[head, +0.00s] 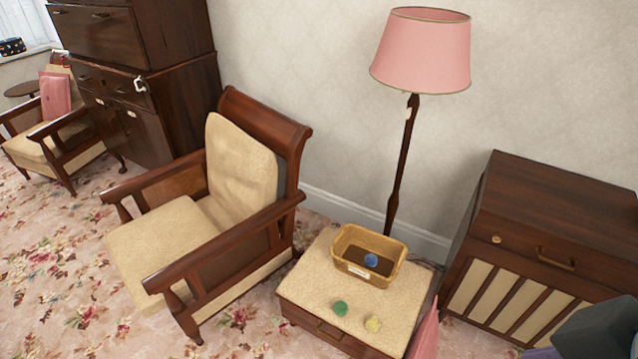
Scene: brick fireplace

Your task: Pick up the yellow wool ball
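The yellow wool ball (373,324) lies on the cream cushioned top of a low wooden stool (302,281), near its front right. A green wool ball (340,308) lies just left of it, apart from it. A blue wool ball (371,260) sits inside a tan basket (346,262) behind them on the same stool. Neither of my grippers' fingers show. A dark grey shape at the lower right corner looks like part of my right arm.
A wooden armchair (243,170) with cream cushions stands left of the stool. A pink-shaded floor lamp (420,52) stands behind it. A wooden cabinet (540,235) stands to the right. A pink cloth (425,333) is at the stool's right side. Flowered carpet (60,280) is clear at left.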

